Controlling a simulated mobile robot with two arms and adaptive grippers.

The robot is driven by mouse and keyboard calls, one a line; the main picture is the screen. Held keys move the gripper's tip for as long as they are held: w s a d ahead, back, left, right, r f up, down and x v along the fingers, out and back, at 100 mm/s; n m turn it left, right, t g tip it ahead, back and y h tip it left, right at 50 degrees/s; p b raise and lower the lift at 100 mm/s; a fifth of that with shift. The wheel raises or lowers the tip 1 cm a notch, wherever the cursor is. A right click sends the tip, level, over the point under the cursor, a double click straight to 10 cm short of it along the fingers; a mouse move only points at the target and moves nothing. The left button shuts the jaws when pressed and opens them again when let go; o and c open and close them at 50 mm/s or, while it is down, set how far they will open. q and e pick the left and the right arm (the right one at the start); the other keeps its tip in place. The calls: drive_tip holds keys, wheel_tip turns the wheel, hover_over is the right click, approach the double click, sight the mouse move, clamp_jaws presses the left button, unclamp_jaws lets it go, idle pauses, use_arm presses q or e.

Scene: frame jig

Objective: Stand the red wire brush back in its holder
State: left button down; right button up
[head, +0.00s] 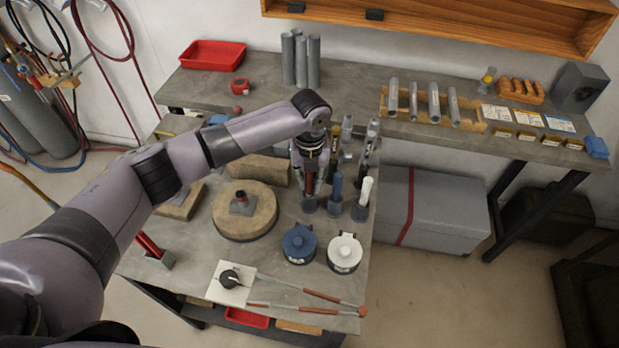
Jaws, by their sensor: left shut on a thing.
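My left gripper (309,178) reaches down over the near right part of the workbench and is shut on the red wire brush (309,186). Only a short dark red piece of the brush shows between the fingers. A small grey holder (309,204) is directly below it. The brush's lower end appears to be at or in the holder's mouth; I cannot tell how deep it sits. A blue-handled brush (336,187) and a white-handled brush (365,190) stand upright in like holders to the right. My right gripper is out of view.
A round tan block (262,219) lies left of the holders. A blue canister (299,243) and a white canister (345,252) stand in front. Clamps and other tools (368,140) crowd behind the gripper. Long rods (310,292) lie near the front edge.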

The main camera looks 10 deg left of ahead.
use_arm(q)
drive_tip(key=c, duration=1.4)
unclamp_jaws()
wheel_tip(320, 180, up, 12)
